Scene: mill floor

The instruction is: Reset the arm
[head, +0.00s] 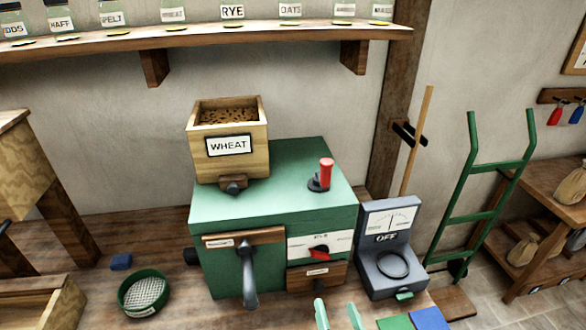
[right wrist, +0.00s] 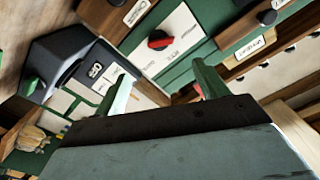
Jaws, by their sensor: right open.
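My right gripper (head: 338,315) shows at the bottom edge of the head view, its two green fingers apart with nothing between them. In the right wrist view the same open gripper (right wrist: 163,88) points toward the front of the green mill machine (head: 275,195). The machine has a red-handled lever (head: 326,173) upright on top, a red knob (head: 319,252) on a white panel and a dark handle (head: 248,278) on its front. The red knob also shows in the wrist view (right wrist: 158,40), beyond the fingers. My left gripper is not in view.
A wooden WHEAT hopper (head: 229,165) sits on the machine. A grey scale reading OFF (head: 388,245) stands to its right, with blue and green pads (head: 428,318) in front. A round green sieve (head: 144,292) lies left. A shelf of jars (head: 200,40) runs above.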

